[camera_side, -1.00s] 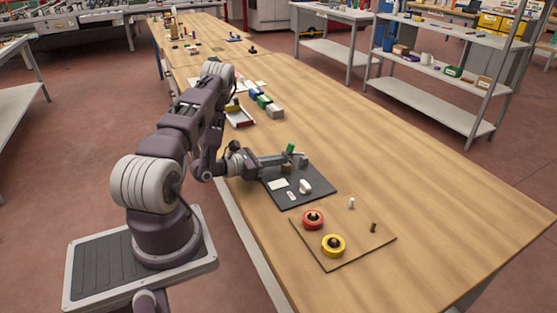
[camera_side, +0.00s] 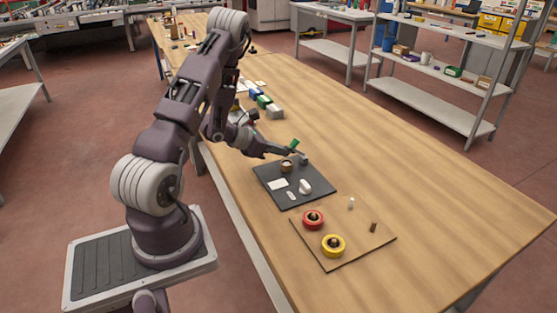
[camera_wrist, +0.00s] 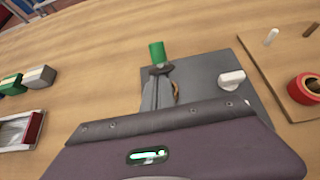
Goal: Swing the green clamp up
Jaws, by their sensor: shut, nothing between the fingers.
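The green clamp (camera_side: 294,144) has a green grip at the end of a dark lever. It stands tilted up at the back of the dark grey plate (camera_side: 312,192), by a small grey block (camera_side: 303,158). In the wrist view the green grip (camera_wrist: 157,52) is just past my fingertips. My gripper (camera_side: 289,151) points down and right, its shut tips right beside the clamp's lever; I cannot tell whether they touch. In the wrist view my gripper (camera_wrist: 158,80) covers part of the plate and the clamp's base. A round brown-rimmed piece (camera_side: 287,165) sits below the fingers.
A white knob (camera_side: 304,186) and a pale card (camera_side: 278,184) are on the plate. A thin board in front carries a red ring (camera_side: 313,219) and a yellow ring (camera_side: 333,245). Several small boxes (camera_side: 264,102) stand behind. The table's right side is clear.

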